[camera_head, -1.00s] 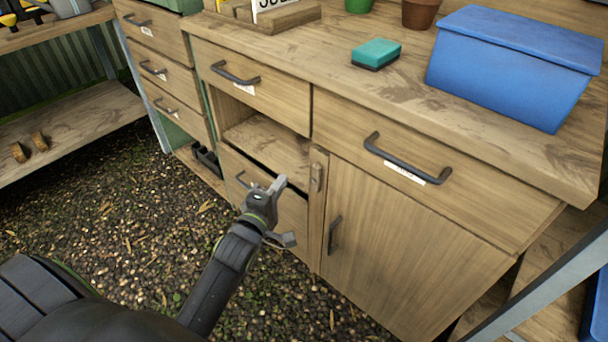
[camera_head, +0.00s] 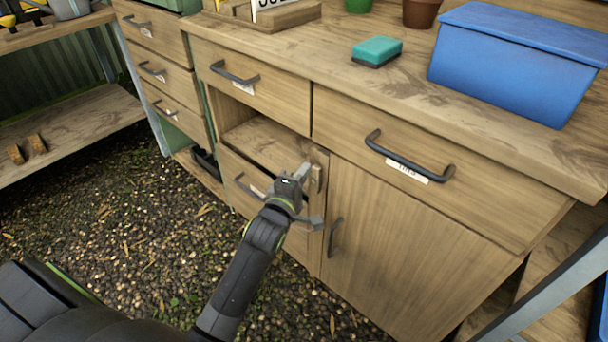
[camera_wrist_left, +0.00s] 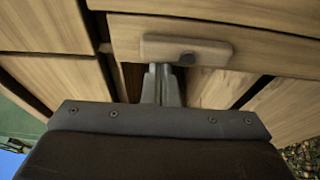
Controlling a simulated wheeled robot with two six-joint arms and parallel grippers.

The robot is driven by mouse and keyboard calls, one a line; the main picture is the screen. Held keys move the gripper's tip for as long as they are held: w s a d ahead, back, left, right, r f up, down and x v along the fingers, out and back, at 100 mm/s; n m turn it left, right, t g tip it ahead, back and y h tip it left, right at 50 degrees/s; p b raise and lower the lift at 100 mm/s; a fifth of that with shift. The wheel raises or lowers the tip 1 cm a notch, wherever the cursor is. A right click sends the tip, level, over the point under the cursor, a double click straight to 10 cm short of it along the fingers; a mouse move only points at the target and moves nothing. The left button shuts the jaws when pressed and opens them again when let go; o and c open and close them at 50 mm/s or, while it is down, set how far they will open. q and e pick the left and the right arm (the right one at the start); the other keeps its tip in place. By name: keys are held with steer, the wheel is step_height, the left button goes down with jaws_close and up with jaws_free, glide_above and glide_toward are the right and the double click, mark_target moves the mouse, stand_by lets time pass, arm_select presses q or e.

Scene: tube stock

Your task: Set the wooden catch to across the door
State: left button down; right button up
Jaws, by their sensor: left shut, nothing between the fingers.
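The wooden catch (camera_head: 317,178) is a small rounded bar on the narrow post left of the cupboard door (camera_head: 405,245). It stands upright along the post, not over the door. In the left wrist view the catch (camera_wrist_left: 187,50) shows with a dark round pivot. My left gripper (camera_head: 304,172) is shut and empty, its fingertips just left of the catch. In the left wrist view the tips (camera_wrist_left: 163,68) are right at the catch's long edge, near one end; I cannot tell whether they touch. My right gripper is not in view.
The door's dark handle (camera_head: 335,237) is just right of the post. A drawer handle (camera_head: 410,160) juts out above the door. An open shelf space (camera_head: 265,140) lies left of the catch. A blue box (camera_head: 510,70) and a green sponge (camera_head: 377,52) are on the worktop.

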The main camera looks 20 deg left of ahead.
arm_select(q)
steer(key=shift+s+d, duration=0.1)
steer(key=shift+d, duration=0.1)
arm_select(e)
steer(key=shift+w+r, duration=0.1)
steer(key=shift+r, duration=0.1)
arm_select(q)
steer(key=shift+d+r+m, duration=0.1)
steer(key=shift+m, duration=0.5)
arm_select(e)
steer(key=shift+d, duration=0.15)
